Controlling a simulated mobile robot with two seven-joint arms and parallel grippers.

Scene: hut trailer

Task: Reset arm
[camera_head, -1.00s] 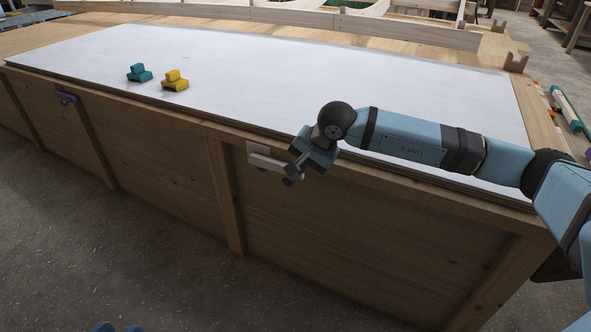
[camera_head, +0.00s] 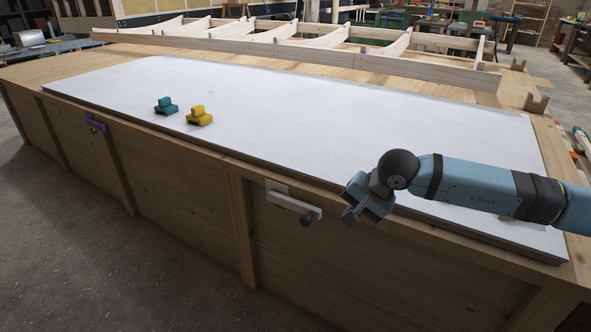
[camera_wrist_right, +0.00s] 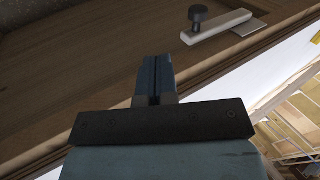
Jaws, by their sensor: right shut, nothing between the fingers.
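My right gripper (camera_head: 352,213) is shut and empty. It hangs at the front edge of the wooden bench (camera_head: 180,185), to the right of a pale latch handle (camera_head: 292,206) with a dark knob on the bench's front side, and apart from it. In the right wrist view my closed fingers (camera_wrist_right: 153,80) point at the wooden front panel, and the handle (camera_wrist_right: 218,27) shows beyond them at the upper right. My right arm (camera_head: 470,185) reaches in from the right over the white board. My left gripper is not in view.
A large white board (camera_head: 300,110) lies on the bench top. A teal block (camera_head: 166,106) and a yellow block (camera_head: 200,116) stand on its left part. A purple clamp (camera_head: 96,124) sits at the left front edge. A wooden frame (camera_head: 300,43) stands behind. The floor in front is clear.

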